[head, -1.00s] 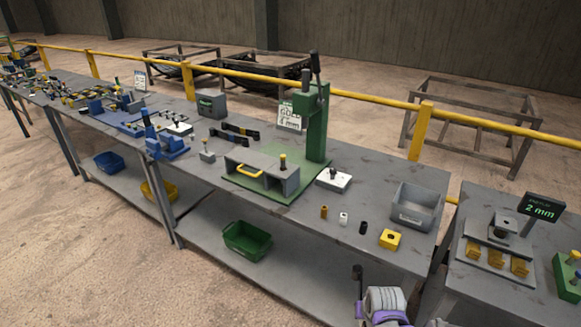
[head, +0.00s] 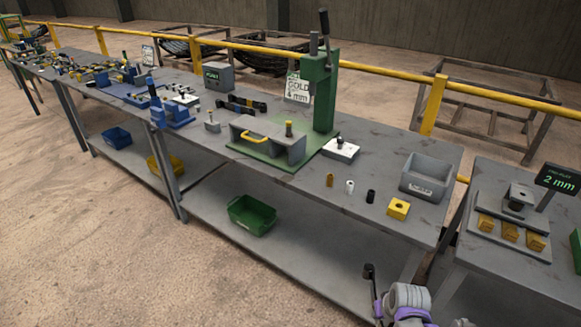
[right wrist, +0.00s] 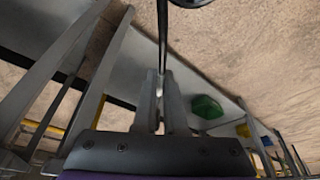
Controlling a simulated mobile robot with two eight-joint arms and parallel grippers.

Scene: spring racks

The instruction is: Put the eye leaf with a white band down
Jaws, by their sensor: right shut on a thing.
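In the right wrist view my right gripper (right wrist: 160,105) is shut on a long dark leaf (right wrist: 163,40). The leaf runs straight out from between the fingertips, and a dark round eye is cut by the top edge. A small pale patch shows near the fingertips; I cannot tell whether it is the white band. In the head view only my purple and grey right wrist shows at the bottom, in front of the bench. A dark knob on a thin stem stands beside it, and I cannot tell what it is. My left gripper is out of view.
The grey bench (head: 290,205) carries a green press (head: 320,90), dark leaves (head: 240,104), a grey bin (head: 432,176), a yellow block (head: 398,208) and small cylinders. A green bin (head: 252,214) sits on the lower shelf. A second table (head: 490,262) stands right, across a gap.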

